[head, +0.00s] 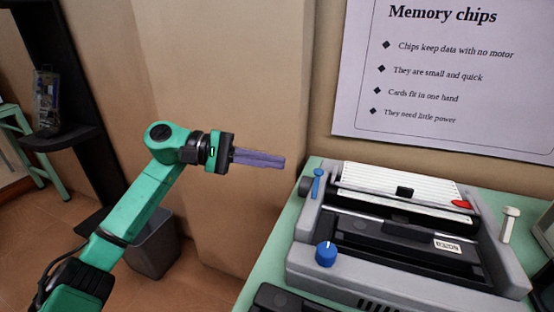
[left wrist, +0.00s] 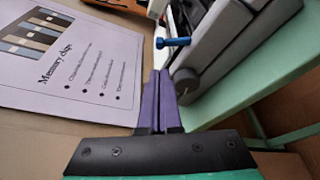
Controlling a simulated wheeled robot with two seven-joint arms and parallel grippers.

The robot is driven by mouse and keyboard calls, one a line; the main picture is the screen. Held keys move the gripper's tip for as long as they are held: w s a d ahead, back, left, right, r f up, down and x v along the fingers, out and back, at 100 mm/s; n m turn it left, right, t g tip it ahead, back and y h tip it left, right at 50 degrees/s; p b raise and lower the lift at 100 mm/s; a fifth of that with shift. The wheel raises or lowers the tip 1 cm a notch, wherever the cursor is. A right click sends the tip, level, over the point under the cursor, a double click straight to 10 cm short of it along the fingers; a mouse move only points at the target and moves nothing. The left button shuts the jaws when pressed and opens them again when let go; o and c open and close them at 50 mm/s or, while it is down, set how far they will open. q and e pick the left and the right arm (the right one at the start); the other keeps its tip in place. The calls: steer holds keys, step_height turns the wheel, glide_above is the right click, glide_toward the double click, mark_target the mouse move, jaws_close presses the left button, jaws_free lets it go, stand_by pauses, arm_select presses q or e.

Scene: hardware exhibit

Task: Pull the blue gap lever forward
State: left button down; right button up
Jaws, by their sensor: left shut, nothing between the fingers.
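The blue gap lever (head: 318,183) stands upright at the left rear corner of a grey machine (head: 310,217) in the head view. It also shows in the left wrist view as a blue lever (left wrist: 174,42), just beyond my fingertips. My left gripper (head: 283,162) has its purple fingers together with nothing between them. It is in the air to the left of the lever, a little higher in the picture and apart from it. In the left wrist view the shut left gripper (left wrist: 158,72) points toward the machine's side. My right gripper is not in view.
The machine sits on a green table (head: 258,262). A wall poster (head: 450,75) hangs behind. A grey bin (head: 152,248) stands on the floor at left.

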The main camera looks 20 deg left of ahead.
mark_target(317, 183)
arm_select(q)
steer(key=p+x, duration=0.1)
steer(key=x, duration=0.6)
steer(key=shift+d+p, duration=0.25)
steer(key=shift+p, duration=0.05)
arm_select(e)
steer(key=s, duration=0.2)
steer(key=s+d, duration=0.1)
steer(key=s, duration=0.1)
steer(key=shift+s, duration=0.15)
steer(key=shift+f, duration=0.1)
